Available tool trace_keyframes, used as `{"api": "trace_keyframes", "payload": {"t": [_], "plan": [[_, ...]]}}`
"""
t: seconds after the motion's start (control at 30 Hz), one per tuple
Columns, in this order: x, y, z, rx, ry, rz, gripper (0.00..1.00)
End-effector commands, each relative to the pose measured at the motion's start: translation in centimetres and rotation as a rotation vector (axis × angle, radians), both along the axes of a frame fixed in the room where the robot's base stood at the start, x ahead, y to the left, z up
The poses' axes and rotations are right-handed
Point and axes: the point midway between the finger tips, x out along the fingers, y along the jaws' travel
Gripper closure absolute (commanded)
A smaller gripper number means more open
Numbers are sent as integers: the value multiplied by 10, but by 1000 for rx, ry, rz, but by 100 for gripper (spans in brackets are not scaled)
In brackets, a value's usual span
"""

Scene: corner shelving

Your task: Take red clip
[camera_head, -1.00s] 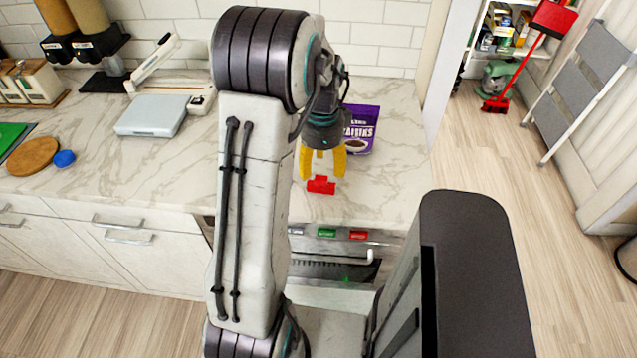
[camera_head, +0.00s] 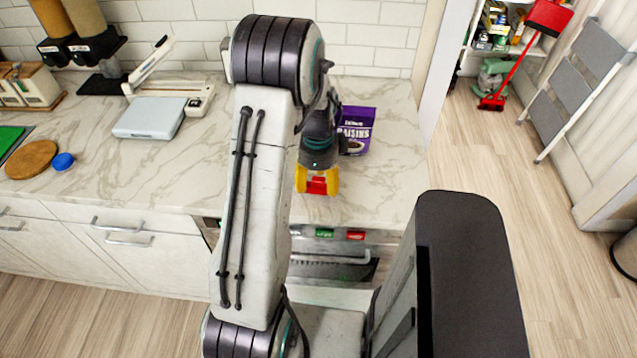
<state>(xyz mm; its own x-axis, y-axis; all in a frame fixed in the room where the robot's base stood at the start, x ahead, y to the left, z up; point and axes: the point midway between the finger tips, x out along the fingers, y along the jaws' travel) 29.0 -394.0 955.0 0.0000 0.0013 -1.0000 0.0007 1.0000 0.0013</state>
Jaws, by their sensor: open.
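The red clip (camera_head: 317,186) lies on the marble counter near its front edge. My gripper (camera_head: 317,187) has yellow fingers and points down over the clip. One finger is on each side of the clip, and the fingers stand apart. The upper part of the clip is hidden by the gripper. I cannot tell whether the fingers touch it.
A purple raisins bag (camera_head: 357,130) stands just behind my gripper to the right. The counter (camera_head: 220,170) between is clear.

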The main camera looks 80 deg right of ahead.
Motion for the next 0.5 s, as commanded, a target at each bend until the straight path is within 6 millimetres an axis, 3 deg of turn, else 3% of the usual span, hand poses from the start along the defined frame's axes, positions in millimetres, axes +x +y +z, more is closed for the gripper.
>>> {"api": "trace_keyframes", "payload": {"t": [0.2, 0.47, 0.5], "plan": [[0, 0, -14, 0, 0, 0, 40], [0, 0, -15, -1, 0, 0, 38], [0, 0, -15, -1, 0, 0, 42]]}}
